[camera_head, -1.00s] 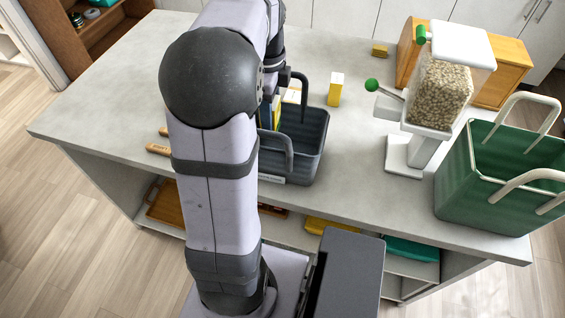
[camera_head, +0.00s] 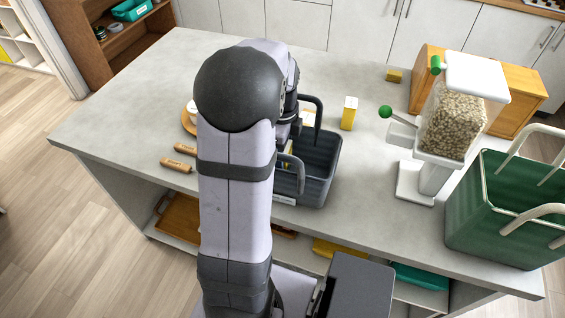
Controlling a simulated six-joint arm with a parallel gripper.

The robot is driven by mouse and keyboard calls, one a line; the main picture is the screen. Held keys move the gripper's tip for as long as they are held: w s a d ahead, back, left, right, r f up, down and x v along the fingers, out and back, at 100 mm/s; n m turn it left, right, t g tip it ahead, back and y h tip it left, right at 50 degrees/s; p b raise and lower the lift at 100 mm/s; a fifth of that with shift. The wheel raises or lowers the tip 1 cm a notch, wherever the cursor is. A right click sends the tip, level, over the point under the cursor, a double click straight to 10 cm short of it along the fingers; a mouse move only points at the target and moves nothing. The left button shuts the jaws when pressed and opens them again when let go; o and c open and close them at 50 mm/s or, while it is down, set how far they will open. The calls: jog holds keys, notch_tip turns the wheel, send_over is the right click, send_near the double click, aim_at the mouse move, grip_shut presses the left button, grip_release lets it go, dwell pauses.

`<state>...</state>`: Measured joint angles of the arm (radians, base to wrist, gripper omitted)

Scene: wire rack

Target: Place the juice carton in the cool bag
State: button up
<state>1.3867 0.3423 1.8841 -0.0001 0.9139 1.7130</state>
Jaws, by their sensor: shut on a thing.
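My gripper (camera_head: 290,130) is mostly hidden behind my own arm, at the left end of a dark grey basket. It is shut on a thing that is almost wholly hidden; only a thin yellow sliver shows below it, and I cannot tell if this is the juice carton. A small yellow carton with a white top (camera_head: 348,117) stands upright on the counter behind the basket; I cannot tell if this is the juice carton. A green bag (camera_head: 490,225) with two pale handles stands at the counter's right end, probably the cool bag. I see no carton in it.
The dark grey basket (camera_head: 326,170) has upright handles. A grain dispenser (camera_head: 450,120) stands between it and the green bag. A wooden box (camera_head: 520,90) and a small yellow block (camera_head: 394,76) are at the back. Wooden handles (camera_head: 177,164) lie left. The far-left counter is clear.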

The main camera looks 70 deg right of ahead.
jog(key=shift+f+p, duration=0.3)
jog(key=shift+f, duration=1.4)
jog(key=shift+f, duration=0.1)
jog(key=shift+f, duration=0.15)
jog(key=o, duration=1.2)
notch_tip(320, 180, up, 12)
jog(key=shift+r+b, duration=0.25)
jog(key=shift+b, duration=0.6)
